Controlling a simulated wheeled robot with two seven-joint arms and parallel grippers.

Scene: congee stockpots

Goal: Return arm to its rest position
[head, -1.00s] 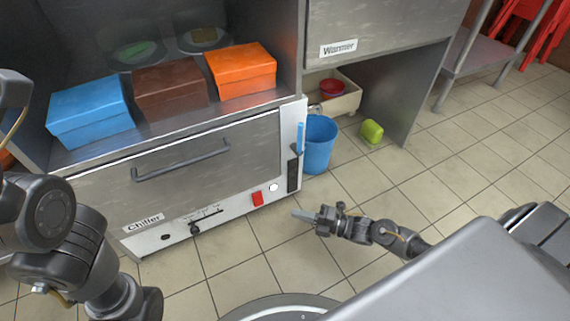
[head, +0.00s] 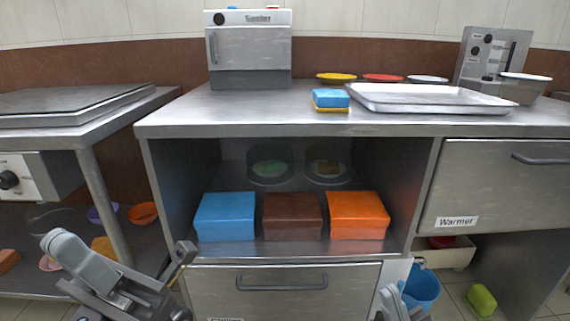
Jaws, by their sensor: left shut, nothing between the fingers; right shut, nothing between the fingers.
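My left gripper (head: 62,246) is at the lower left of the head view. Its pale grey fingers point up and left and are shut with nothing held. It appears in front of the left table's lower shelf. My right gripper (head: 390,298) shows only in part at the bottom edge, right of centre. Its pale tips point up, in front of the chiller's right edge and near the blue bucket in the picture. It is shut and empty. The rest of the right arm is out of frame.
A steel counter (head: 230,121) spans the view, with a chiller drawer (head: 225,284) below. Blue (head: 225,217), brown (head: 292,217) and orange (head: 358,216) boxes stand in its open bay. A blue bucket (head: 423,288) and green object (head: 481,299) are on the floor. The left table (head: 95,137) stands close.

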